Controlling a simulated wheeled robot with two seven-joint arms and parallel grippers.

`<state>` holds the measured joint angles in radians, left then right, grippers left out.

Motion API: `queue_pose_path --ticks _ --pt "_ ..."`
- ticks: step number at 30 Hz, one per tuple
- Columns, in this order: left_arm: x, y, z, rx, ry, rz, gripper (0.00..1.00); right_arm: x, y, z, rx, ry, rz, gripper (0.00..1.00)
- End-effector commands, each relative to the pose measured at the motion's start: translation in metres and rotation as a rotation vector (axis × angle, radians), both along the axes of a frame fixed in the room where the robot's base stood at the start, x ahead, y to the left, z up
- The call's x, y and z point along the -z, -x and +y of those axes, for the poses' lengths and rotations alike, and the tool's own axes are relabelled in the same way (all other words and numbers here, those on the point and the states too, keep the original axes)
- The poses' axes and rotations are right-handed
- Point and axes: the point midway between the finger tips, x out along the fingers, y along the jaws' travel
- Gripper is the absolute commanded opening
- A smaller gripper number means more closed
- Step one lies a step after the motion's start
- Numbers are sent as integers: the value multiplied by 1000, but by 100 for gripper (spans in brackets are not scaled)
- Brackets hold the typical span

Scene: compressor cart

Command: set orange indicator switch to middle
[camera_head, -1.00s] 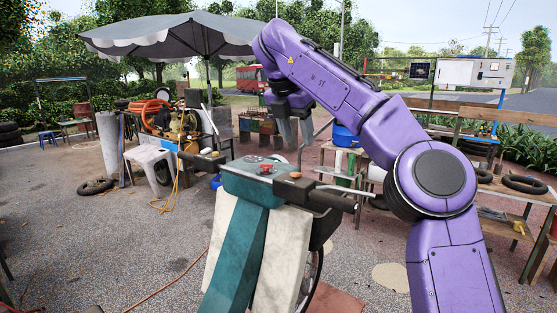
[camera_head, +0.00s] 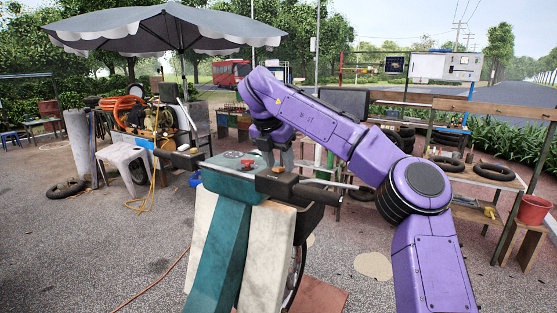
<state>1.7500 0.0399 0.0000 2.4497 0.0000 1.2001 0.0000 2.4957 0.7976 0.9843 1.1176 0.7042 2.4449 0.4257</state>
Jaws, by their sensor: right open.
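A teal and white scooter-like cart front (camera_head: 228,240) stands in the middle of the head view, with black handlebars and a teal top panel (camera_head: 222,166). A small orange switch (camera_head: 278,169) sits on the dark housing (camera_head: 272,184) by the right-hand grip. Its exact position is too small to tell. My right gripper (camera_head: 278,160) points down, open, with its fingertips at or just above the switch. I cannot tell whether they touch it. The fingers partly hide the area around the switch. My left gripper is not in view.
A red knob (camera_head: 247,163) sits on the top panel, left of my fingers. A white stool (camera_head: 124,164) and umbrella (camera_head: 165,28) stand left, and a bench with tires (camera_head: 492,172) right. Open ground lies at front left.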

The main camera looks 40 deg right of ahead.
Motion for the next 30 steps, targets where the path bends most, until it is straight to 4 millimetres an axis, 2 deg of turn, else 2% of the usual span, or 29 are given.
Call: queue_pose_path --ticks 1,2,3,6,12,18,21,30 --pt "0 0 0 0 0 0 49 0 0 0 1 0 0 49" --pt "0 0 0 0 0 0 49 0 0 0 1 0 0 42" --pt "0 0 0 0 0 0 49 0 0 0 1 0 0 29" --pt "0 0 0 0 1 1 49 0 1 -1 1 -1 1 0" --pt "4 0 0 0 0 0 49 2 0 0 1 7 -1 0" --pt "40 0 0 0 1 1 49 9 2 4 0 130 -37 0" --pt "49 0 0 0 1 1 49 6 2 5 1 181 -52 0" --pt "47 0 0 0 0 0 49 1 2 6 2 198 -55 0"
